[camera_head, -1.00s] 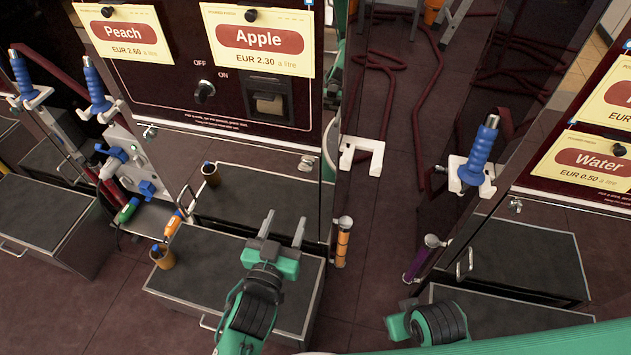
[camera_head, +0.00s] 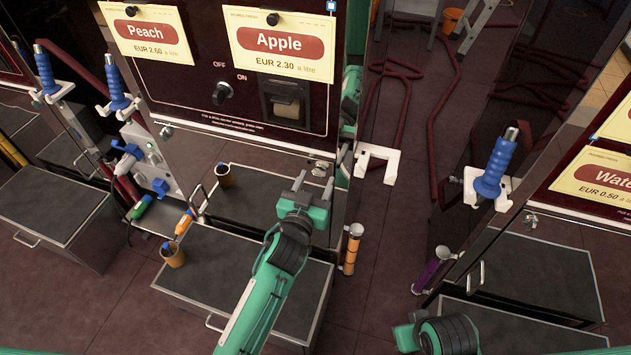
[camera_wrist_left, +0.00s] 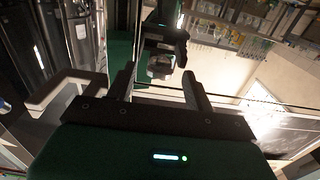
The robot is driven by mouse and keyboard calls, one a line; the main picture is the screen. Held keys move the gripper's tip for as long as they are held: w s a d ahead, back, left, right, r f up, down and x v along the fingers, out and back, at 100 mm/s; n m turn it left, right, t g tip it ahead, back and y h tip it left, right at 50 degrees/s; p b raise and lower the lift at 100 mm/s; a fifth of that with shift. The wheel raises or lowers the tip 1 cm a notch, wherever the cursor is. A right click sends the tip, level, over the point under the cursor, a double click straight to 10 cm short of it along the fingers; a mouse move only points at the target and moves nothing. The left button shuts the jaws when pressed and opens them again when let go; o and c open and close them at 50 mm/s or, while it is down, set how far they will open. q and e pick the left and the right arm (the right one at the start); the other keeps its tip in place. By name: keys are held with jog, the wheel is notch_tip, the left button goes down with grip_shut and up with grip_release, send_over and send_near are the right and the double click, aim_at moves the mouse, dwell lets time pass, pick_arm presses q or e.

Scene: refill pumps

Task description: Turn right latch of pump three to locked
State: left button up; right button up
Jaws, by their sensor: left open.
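The pump with the Peach and Apple signs (camera_head: 281,42) has a small metal latch (camera_head: 321,169) at the lower right of its front and another (camera_head: 166,131) at the lower left. No pump number is readable. My left gripper (camera_head: 312,182) is open, just below the right latch in the head view; I cannot tell if it touches. In the left wrist view its two fingers (camera_wrist_left: 160,88) are apart, with a grey metal piece (camera_wrist_left: 160,66) beyond them that I cannot identify for sure. My right gripper's green body (camera_head: 406,336) shows at the bottom; its fingers are hidden.
An empty white nozzle holder (camera_head: 378,163) sticks out right of the pump. A dark step box (camera_head: 230,268) stands below my left arm. The Water pump (camera_head: 590,180) with a blue nozzle (camera_head: 495,168) is at the right. Red hoses (camera_head: 437,120) lie on the floor.

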pick_arm(q)
jog(key=shift+w+d, duration=0.1)
jog(key=shift+w, duration=0.15)
jog(key=c, duration=0.9)
jog(key=shift+c, duration=0.4)
